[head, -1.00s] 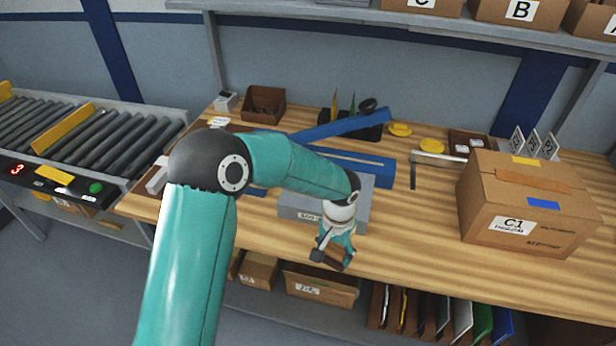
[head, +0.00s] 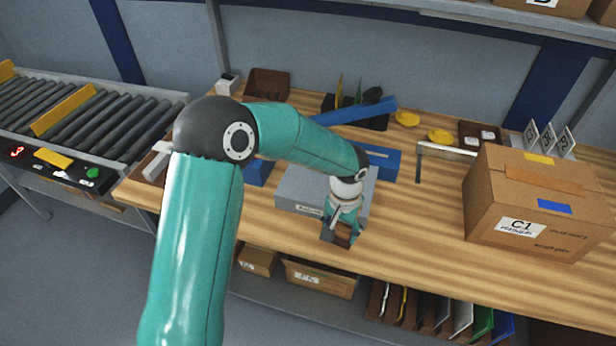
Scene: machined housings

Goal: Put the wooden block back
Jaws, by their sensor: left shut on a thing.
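My left gripper (head: 341,228) is over the front part of the wooden workbench, just in front of a grey box (head: 300,190). It points down and is shut on a small dark brown piece, which looks like the wooden block (head: 343,238). The fingers hide part of the block, and I cannot tell whether it touches the bench top. My right gripper is out of view.
A cardboard box marked C1 (head: 480,205) stands on the bench at the right. Blue parts (head: 384,162) lie behind my arm. A roller conveyor (head: 110,125) is at the left. Bare bench (head: 415,225) lies between gripper and C1 box.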

